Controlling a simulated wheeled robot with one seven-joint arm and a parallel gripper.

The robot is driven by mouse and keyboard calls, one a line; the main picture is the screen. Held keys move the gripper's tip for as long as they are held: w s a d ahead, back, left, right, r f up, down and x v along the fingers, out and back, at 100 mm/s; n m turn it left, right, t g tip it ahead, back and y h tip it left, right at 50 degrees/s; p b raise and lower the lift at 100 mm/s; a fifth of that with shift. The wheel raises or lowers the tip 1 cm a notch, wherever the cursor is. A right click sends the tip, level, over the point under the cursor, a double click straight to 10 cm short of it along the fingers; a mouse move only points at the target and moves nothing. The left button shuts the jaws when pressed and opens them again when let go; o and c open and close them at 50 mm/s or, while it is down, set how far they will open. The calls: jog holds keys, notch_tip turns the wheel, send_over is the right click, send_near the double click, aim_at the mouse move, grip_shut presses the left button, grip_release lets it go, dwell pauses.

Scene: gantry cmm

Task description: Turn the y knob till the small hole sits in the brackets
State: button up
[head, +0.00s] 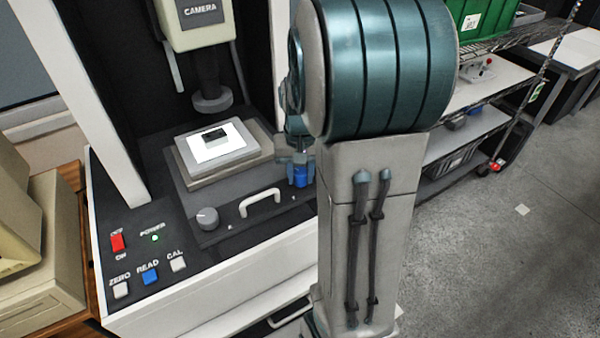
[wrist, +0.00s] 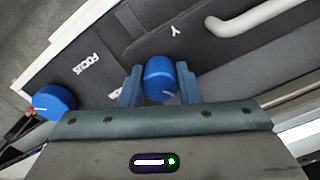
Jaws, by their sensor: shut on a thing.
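The blue y knob (wrist: 160,78) sits between the two fingers of my gripper (wrist: 159,88) in the wrist view, with a letter Y printed on the dark panel beyond it. In the head view the blue knob (head: 301,176) shows below my gripper (head: 297,160), partly hidden by my arm. My gripper is shut on the knob. On the stage (head: 215,150) lies a bright plate with a small dark part (head: 214,134) on it, under the camera head (head: 199,20). The small hole and the brackets cannot be made out, and no screen picture is in view.
A second blue knob (wrist: 54,102) marked FOCUS is on the left in the wrist view. A white handle (head: 260,202) and a grey knob (head: 207,218) are at the panel's front. ZERO, READ and CAL buttons (head: 149,276) and a red switch (head: 117,242) are at left.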

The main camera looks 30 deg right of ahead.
aim_at(300, 171)
jog(key=shift+m, duration=1.5)
jog(key=o, duration=1)
jog(key=shift+c, duration=0.2)
notch_tip(300, 171, up, 14)
jog(key=s+a+f+n+t, duration=0.1)
jog(key=s+a+f+n, duration=0.2)
jog(key=s+a, duration=0.3)
jog(key=s+a+f+n+t, duration=0.2)
jog(key=s+a+f+n, duration=0.1)
jog(key=s+a+n, duration=0.2)
jog(key=shift+s+a+f, duration=0.3)
jog(key=shift+s+a, duration=0.3)
jog(key=shift+s, duration=0.05)
